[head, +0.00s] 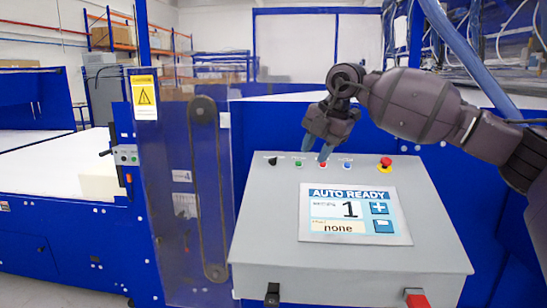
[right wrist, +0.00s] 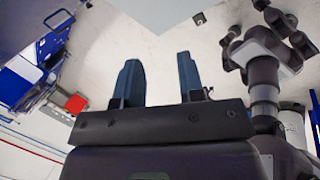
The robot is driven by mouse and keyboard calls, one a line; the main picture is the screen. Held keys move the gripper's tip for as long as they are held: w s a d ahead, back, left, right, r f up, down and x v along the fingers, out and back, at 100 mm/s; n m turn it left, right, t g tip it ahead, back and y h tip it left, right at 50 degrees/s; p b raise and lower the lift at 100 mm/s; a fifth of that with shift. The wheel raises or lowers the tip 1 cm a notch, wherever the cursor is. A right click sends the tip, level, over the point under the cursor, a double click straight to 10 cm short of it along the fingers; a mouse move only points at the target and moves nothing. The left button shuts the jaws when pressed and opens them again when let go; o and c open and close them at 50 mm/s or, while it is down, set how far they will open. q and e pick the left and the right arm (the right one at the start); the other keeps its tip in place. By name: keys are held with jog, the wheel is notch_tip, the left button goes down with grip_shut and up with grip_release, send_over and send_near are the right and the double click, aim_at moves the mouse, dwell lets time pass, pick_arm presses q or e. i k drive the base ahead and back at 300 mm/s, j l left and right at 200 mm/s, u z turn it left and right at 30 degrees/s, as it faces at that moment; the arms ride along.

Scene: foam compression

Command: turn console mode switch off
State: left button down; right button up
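The grey console (head: 255,235) has a row of controls along its back edge. A small black knob (head: 272,160), which looks like the mode switch, is at the left end of the row; its setting is too small to read. The console screen (head: 350,212) reads "AUTO READY". My right gripper (head: 316,150) is open and empty, fingers pointing down, right of the black knob and over the green and red buttons. Whether it touches anything I cannot tell. In the right wrist view its two blue fingers (right wrist: 158,78) stand apart with nothing between them. My left gripper is not in the head view.
Beside the knob are a green button (head: 298,163), a red button (head: 323,164), a blue button (head: 347,166) and a red emergency stop (head: 385,163). A clear guard panel (head: 170,240) stands left of the console. Black and red parts are at the console's front edge.

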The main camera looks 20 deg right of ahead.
aim_at(272, 162)
jog(key=i, duration=0.95)
